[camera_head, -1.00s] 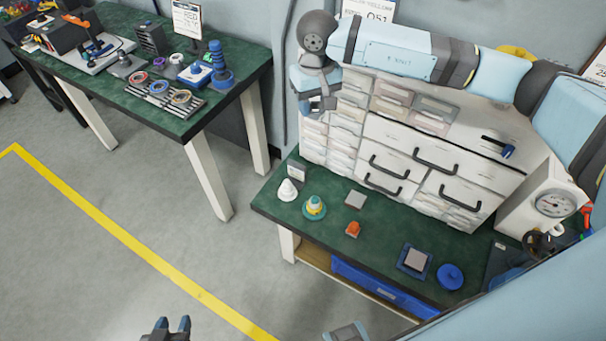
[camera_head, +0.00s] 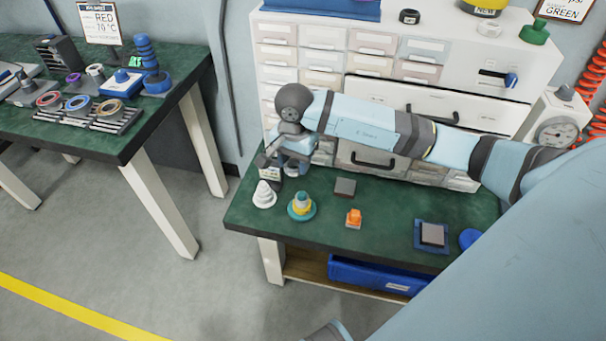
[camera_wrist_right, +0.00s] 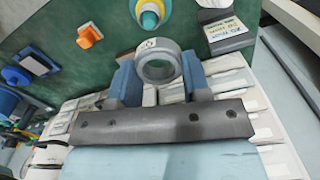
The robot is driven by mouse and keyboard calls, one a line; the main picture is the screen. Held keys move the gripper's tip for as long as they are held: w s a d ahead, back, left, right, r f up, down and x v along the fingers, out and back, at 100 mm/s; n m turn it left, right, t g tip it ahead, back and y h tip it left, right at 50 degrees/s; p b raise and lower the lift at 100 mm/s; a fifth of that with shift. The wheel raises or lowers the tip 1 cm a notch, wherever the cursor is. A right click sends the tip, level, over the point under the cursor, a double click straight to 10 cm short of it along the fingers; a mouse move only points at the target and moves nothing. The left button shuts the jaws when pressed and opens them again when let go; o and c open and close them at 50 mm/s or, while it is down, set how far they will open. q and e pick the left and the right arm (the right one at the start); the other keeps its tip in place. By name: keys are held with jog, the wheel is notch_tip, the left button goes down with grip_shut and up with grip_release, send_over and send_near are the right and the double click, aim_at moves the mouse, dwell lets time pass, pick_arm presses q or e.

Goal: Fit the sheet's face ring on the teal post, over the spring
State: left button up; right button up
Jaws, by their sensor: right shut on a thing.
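The teal post (camera_head: 302,206) stands on the green bench with a yellow band and a pale top; it also shows at the top of the right wrist view (camera_wrist_right: 150,12). I cannot make out the spring on it. My right gripper (camera_wrist_right: 158,82) is shut on a grey ring (camera_wrist_right: 158,66), held between its two blue fingers, apart from the post. In the head view the right hand hangs low near the drawers, behind the post. A small sheet (camera_wrist_right: 228,34) on a dark stand is beside the post; its writing is too blurred to read fully. My left gripper is out of view.
A white stepped cone (camera_head: 264,195) stands left of the post. A grey block (camera_head: 345,187), an orange piece (camera_head: 354,217) and a blue tray with a grey pad (camera_head: 432,235) lie to the right. The drawer cabinet (camera_head: 385,90) rises behind my arm.

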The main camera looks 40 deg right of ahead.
aim_at(303, 192)
jog(key=f, duration=0.1)
jog(key=d+f+m+b, duration=0.1)
jog(key=s+f+m, duration=0.1)
jog(key=f, duration=0.1)
jog(key=shift+s+d+b, duration=0.1)
jog(key=shift+d+b, duration=0.2)
jog(key=shift+f, duration=0.55)
jog(key=shift+f+b, duration=0.35)
jog(key=shift+b, duration=0.2)
jog(key=shift+f, duration=0.3)
jog(key=shift+f+b, duration=0.75)
pick_arm(q)
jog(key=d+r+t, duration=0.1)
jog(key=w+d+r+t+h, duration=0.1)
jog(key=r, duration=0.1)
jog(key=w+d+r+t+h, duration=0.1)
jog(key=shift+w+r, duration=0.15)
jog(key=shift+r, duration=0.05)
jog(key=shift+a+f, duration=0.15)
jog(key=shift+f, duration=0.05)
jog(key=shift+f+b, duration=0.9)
jog(key=shift+b, duration=0.05)
pick_arm(e)
jog(key=shift+f, duration=1.25)
